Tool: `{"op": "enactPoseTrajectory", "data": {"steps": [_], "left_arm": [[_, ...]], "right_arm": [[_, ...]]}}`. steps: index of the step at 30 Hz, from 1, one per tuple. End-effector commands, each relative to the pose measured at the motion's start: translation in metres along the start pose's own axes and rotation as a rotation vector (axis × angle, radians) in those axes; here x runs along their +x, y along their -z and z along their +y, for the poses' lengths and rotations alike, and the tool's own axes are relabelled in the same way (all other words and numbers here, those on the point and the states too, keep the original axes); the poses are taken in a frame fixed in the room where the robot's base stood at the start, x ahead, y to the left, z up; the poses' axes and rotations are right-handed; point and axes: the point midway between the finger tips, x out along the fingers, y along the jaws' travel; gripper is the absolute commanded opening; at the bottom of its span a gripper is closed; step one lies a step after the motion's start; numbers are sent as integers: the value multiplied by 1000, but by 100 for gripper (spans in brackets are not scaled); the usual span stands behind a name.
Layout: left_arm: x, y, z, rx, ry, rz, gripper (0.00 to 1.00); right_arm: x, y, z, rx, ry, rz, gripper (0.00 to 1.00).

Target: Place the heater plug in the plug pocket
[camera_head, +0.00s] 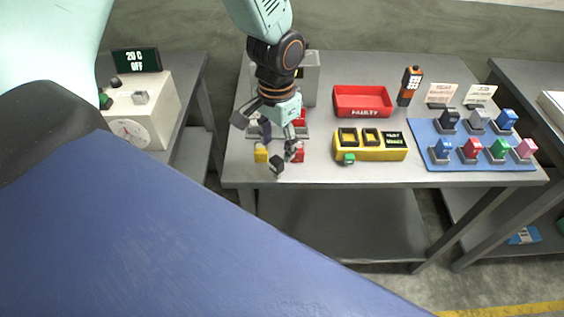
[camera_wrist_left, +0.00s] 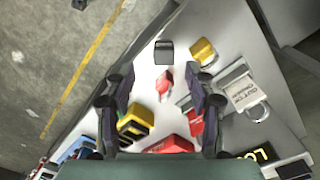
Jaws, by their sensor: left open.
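My left gripper (camera_head: 270,136) is open over the left part of the middle table. Its two fingers (camera_wrist_left: 160,100) stand wide apart in the left wrist view. A red piece (camera_wrist_left: 164,82) with a narrow shank lies between and beyond them, not gripped; it shows in the head view (camera_head: 298,153). A dark block (camera_wrist_left: 164,52) and a yellow block (camera_wrist_left: 203,50) lie near the table's front edge; the head view shows the dark one (camera_head: 276,164) and yellow one (camera_head: 261,153). I cannot tell which piece is the heater plug, or identify the plug pocket. My right gripper is not in view.
A yellow box (camera_head: 370,153) with two dark openings and a red tray marked FAULTY (camera_head: 362,88) stand right of my gripper. A blue mat (camera_head: 430,135) carries several coloured pieces. A grey box (camera_head: 308,72) stands behind my gripper. A white unit (camera_head: 155,105) stands on the left table.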

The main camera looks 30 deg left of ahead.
Motion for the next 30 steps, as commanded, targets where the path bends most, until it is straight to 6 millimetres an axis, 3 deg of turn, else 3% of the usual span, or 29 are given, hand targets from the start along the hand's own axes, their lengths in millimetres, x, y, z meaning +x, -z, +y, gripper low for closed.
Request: {"op": "enactPoseTrajectory", "data": {"steps": [19,30], "left_arm": [[71,-4,-6,-3,-1,-3,55],[78,-2,-6,-1,-1,0,52]], "right_arm": [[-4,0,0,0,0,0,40],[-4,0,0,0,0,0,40]]}}
